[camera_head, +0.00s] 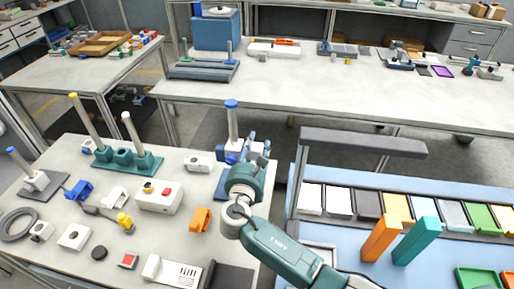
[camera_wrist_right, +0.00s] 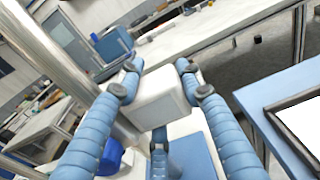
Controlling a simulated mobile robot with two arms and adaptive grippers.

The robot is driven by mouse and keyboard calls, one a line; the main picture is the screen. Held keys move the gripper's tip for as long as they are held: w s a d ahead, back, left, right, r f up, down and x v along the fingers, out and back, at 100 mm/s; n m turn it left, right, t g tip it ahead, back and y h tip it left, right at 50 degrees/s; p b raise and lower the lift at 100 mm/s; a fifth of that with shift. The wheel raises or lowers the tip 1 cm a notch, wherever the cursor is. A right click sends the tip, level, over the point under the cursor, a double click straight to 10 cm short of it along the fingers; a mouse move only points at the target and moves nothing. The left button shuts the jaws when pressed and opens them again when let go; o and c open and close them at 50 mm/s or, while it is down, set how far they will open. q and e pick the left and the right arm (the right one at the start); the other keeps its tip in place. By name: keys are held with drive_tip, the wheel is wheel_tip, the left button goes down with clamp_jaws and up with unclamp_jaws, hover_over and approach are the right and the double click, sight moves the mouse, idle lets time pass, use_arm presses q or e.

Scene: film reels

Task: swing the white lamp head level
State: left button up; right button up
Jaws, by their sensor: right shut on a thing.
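The white lamp head (camera_wrist_right: 158,98) is a boxy white block beside a silver post (camera_wrist_right: 62,55) in the right wrist view. In the head view the post (camera_head: 233,126) stands upright with a blue cap, and part of the white head (camera_head: 223,150) shows beside my gripper. My right gripper (camera_head: 257,142) has its blue fingers closed on both sides of the block; they also show in the wrist view (camera_wrist_right: 160,85). A blue part (camera_wrist_right: 108,157) sits below the block. The gripper hides part of the head, so its exact tilt is hard to tell. My left gripper is out of view.
A yellow-tipped post (camera_head: 84,118) in a green base stands left on the same table. A white box with a red button (camera_head: 160,196) and an orange block (camera_head: 201,219) lie nearer. A dark overhead bar (camera_head: 362,142) stands right, above coloured tiles. A long bench (camera_head: 330,95) runs behind.

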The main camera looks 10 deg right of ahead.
drive_tip(key=o, duration=1.1)
drive_tip(key=shift+w+a+r, duration=0.15)
drive_tip(key=shift+a+r, duration=0.2)
drive_tip(key=shift+r, duration=0.25)
drive_tip(key=shift+a+f, duration=0.1)
drive_tip(key=shift+f, duration=0.2)
drive_tip(key=v, duration=1.2)
